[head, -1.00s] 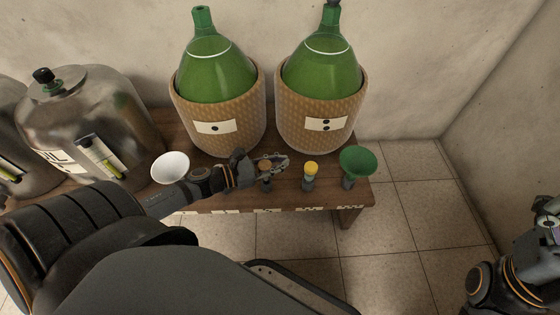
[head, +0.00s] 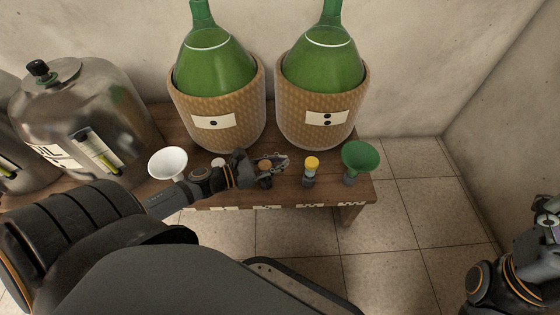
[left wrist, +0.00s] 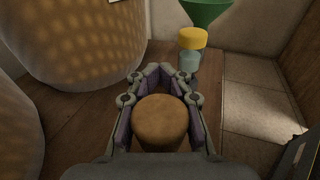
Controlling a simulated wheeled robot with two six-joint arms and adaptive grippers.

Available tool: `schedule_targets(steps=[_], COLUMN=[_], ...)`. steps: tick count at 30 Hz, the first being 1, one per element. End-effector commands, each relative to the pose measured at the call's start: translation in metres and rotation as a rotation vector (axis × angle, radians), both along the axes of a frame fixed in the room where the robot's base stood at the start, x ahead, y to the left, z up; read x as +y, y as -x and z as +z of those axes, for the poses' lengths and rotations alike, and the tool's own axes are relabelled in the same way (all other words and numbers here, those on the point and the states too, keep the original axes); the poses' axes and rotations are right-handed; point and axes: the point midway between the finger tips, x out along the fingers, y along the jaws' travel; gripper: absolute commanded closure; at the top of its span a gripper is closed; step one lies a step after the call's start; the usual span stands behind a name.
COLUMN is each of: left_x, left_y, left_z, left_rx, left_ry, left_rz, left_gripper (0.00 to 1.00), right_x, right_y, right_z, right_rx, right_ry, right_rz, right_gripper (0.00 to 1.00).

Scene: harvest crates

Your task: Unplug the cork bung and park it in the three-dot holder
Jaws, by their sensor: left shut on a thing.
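The cork bung (left wrist: 160,120) is a brown, round-topped plug between the two fingers of my left gripper (left wrist: 160,95) in the left wrist view. The fingers are shut on its sides. In the head view the cork (head: 265,165) shows at the tip of my left gripper (head: 270,162), over a small grey holder (head: 265,181) near the shelf's front. I cannot tell whether the cork touches or sits in this holder. Labels (head: 268,208) run along the shelf edge; their dots are too small to read. My right arm shows at the right edge, its fingertips unclear.
A yellow-capped piece (head: 312,162) stands right of the cork, then a green funnel (head: 360,158). A white funnel (head: 168,162) is at the left. Two green demijohns in wicker, one-dot (head: 215,90) and two-dot (head: 322,90), stand behind. A steel drum (head: 90,100) is at the left.

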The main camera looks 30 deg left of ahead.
Motion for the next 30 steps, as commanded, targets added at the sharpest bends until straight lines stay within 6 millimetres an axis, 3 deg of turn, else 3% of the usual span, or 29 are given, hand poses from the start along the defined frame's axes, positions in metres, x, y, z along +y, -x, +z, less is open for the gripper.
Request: schedule_targets(steps=[26, 27, 30], left_x=[0.000, 0.000, 0.000], left_y=[0.000, 0.000, 0.000], left_z=[-0.023, -0.022, -0.022], left_rx=[0.000, 0.000, 0.000], left_ry=[0.001, 0.001, 0.001], left_rz=[0.000, 0.000, 0.000], left_gripper=[1.00, 0.80, 0.67], right_x=[0.000, 0.000, 0.000], right_y=[0.000, 0.000, 0.000], right_z=[-0.018, -0.018, -0.017], right_rx=[0.000, 0.000, 0.001], right_ry=[0.000, 0.000, 0.000], right_rz=[0.000, 0.000, 0.000], right_gripper=[0.10, 0.10, 0.10])
